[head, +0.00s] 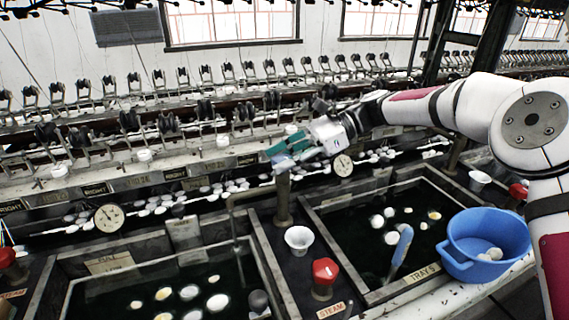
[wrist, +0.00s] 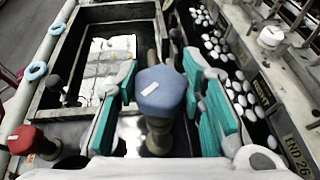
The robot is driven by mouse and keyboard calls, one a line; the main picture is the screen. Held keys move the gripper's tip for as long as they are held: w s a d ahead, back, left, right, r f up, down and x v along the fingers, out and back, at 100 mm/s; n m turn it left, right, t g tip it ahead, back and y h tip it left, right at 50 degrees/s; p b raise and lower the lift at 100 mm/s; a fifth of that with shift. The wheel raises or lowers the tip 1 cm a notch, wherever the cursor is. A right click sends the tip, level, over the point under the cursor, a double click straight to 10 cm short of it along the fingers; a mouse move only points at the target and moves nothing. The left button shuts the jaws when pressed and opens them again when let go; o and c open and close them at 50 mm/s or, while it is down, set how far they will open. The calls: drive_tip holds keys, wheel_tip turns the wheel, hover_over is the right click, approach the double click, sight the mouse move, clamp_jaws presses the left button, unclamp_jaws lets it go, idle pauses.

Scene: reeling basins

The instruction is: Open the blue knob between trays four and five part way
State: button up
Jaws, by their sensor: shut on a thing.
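The blue knob (wrist: 162,92) with a small white mark on top sits on an upright post (wrist: 158,135) in the wrist view. My gripper (wrist: 165,98) has its teal fingers on either side of the knob, shut on it. In the head view my gripper (head: 289,152) is at the top of the post (head: 283,200), and its fingers largely hide the knob. The post stands on the divider between two dark water basins. The right basin (head: 318,225) carries a label that reads as tray 5.
A red steam knob (head: 325,272) and a white cup (head: 299,239) are on the divider. A blue tub (head: 486,243) stands at the right. Round dials (head: 343,165) and reeling machinery lie behind. White cocoons float in both basins.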

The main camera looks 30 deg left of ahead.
idle(0.5)
drive_tip(key=o, duration=1.2)
drive_tip(key=shift+c, duration=0.2)
drive_tip(key=v, duration=1.2)
drive_tip(key=shift+w, duration=0.1)
